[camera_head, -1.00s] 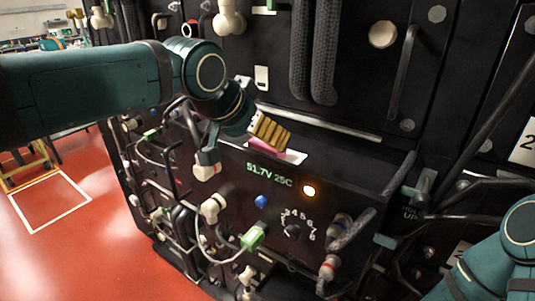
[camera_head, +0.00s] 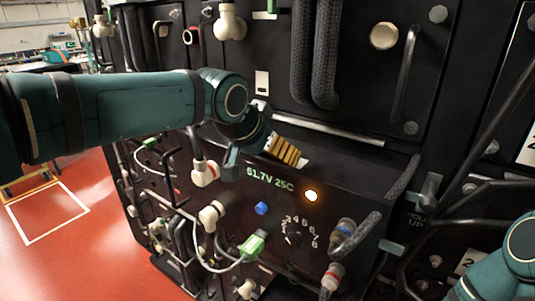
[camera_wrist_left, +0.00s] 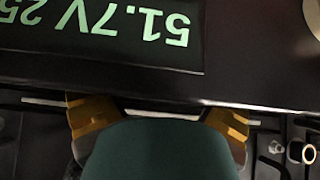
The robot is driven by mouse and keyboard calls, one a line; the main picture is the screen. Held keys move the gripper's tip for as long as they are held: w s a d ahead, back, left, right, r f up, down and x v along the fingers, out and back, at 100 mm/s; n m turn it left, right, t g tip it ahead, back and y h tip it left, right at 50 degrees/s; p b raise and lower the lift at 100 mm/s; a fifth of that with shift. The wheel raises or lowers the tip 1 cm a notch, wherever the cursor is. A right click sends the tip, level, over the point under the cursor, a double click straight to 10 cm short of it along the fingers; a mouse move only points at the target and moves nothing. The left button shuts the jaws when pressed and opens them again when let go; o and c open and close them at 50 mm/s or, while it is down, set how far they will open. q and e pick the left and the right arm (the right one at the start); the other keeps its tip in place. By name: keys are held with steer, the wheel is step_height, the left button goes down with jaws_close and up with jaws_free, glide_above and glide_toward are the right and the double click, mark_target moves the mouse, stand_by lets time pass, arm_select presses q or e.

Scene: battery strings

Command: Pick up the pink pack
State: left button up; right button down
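My left gripper (camera_head: 284,150) is at the ledge above the lit display of the black cabinet; a ribbed gold finger shows there. In the left wrist view the two gold fingers of the left gripper (camera_wrist_left: 158,112) are wide apart, and a teal part of my gripper covers much of the space between them. The pink pack is not visible in either current view; the gripper may hide it. No hold on it can be seen. Only part of my right arm shows at the lower right; its gripper is out of view.
The display (camera_head: 269,178) reads a voltage and 25C, beside an orange-white lamp (camera_head: 311,196). Cables and connectors, including a green connector (camera_head: 252,247), crowd the cabinet front. Thick black hoses (camera_head: 313,55) hang above. Red floor (camera_head: 95,235) is open at the left.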

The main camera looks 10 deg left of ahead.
arm_select(q)
steer(key=c, duration=0.6)
steer(key=shift+o, duration=0.2)
steer(key=shift+r, duration=0.1)
steer(key=shift+r+p, duration=1.95)
steer(key=shift+r, duration=0.35)
steer(key=shift+s, duration=0.1)
steer(key=s+a+b, duration=0.3)
steer(key=s+a, duration=0.1)
steer(key=s, duration=0.7)
